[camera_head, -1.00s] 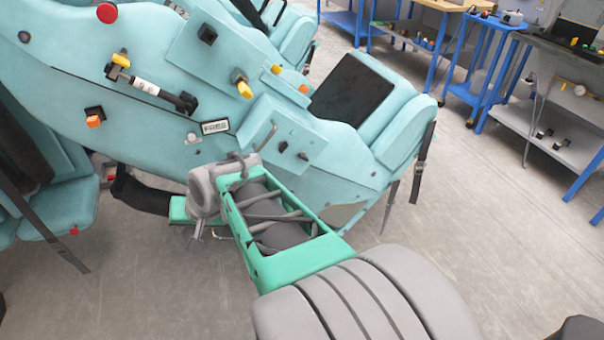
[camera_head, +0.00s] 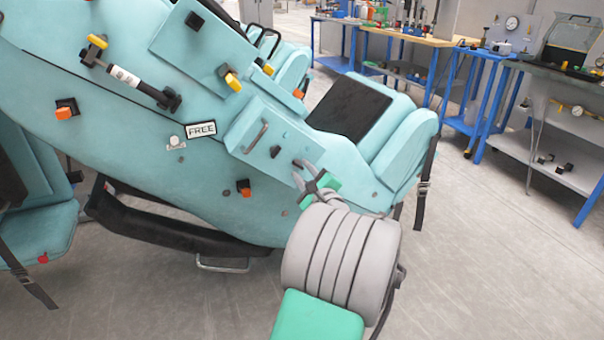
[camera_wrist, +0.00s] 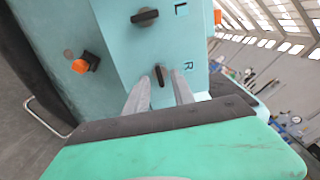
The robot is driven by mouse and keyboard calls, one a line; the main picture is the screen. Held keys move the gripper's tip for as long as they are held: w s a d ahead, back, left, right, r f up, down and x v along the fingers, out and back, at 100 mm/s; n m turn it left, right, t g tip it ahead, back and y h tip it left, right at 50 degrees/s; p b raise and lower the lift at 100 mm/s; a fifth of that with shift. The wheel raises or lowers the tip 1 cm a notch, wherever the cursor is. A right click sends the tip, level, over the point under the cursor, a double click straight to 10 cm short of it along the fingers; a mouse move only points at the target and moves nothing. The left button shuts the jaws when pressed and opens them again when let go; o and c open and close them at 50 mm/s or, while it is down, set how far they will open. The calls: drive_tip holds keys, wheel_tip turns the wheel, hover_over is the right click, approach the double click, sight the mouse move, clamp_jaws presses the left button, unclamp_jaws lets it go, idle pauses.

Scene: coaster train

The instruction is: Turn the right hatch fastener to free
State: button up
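The right hatch fastener is a small dark knob beside the letter R (camera_wrist: 161,76) in the wrist view. Its grip bar looks roughly upright there. The left fastener (camera_wrist: 145,16) is a similar dark knob beside the letter L, its bar lying roughly across the picture. Both sit on the light-blue hatch panel (camera_head: 247,137); the left one also shows in the head view (camera_head: 275,151). My gripper (camera_wrist: 162,82) is open, its two grey fingers pointing at the panel, one on each side of the right fastener. Gaps show at both sides; contact cannot be told.
A metal handle (camera_head: 257,137) is on the hatch panel. A FREE sign (camera_head: 201,129) and an orange-tipped black switch (camera_head: 243,187) are on the train's side. A black seat pad (camera_head: 350,96) lies beyond. Blue workbenches (camera_head: 480,95) stand at the back right, across open floor.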

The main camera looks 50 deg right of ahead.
drive_tip(key=shift+w+d, duration=0.3)
drive_tip(key=shift+w, duration=0.2)
clamp_jaws()
